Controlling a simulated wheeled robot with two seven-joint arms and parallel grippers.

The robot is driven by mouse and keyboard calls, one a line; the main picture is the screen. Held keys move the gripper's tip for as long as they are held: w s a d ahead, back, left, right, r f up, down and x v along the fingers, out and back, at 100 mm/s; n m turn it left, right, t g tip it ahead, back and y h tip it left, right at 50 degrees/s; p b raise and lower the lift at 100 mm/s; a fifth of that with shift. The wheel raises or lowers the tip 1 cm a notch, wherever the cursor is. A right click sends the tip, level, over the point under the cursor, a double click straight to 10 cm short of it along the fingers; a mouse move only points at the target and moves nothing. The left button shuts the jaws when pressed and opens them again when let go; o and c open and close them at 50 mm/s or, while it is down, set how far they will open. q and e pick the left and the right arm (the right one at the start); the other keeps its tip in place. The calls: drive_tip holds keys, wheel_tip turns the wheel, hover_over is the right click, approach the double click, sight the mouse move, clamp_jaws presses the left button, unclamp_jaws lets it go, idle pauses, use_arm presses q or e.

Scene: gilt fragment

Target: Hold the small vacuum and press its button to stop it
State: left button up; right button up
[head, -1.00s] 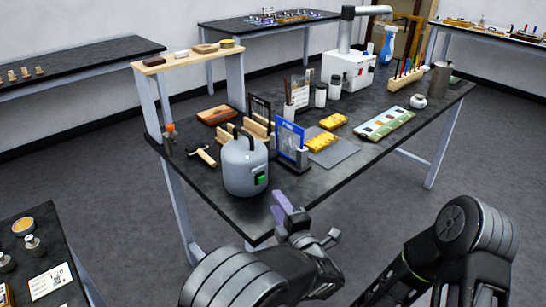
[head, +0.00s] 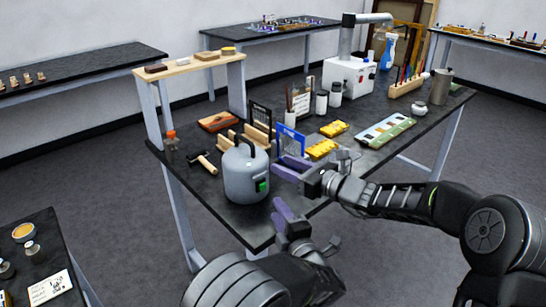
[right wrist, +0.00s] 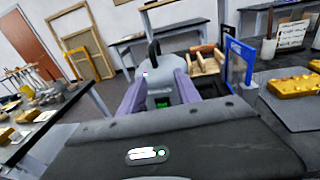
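The small vacuum (head: 245,181) is a grey canister with a dark top handle, upright near the front left edge of the black table. Its green button (head: 262,186) faces the front right. My right gripper (head: 279,168) is just right of the vacuum at its upper body, fingers toward it.
A hammer (head: 204,162) and an orange-capped bottle (head: 171,141) lie left of the vacuum. A blue-framed stand (head: 291,143) is behind my right gripper. The floor in front is clear.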

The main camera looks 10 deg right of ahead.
sight(252, 143)
drive_tip(key=shift+m+t+y, duration=0.3)
drive_tip(key=shift+m+t, duration=0.1)
drive_tip(key=shift+m, duration=0.4)
drive_tip(key=a, duration=0.1)
drive_tip(key=w+a+r, duration=0.2)
drive_tip(key=shift+a, duration=0.15)
drive_tip(key=shift+x, duration=3.95)
clamp_jaws()
use_arm(q)
drive_tip(key=shift+c, duration=0.6)
clamp_jaws()
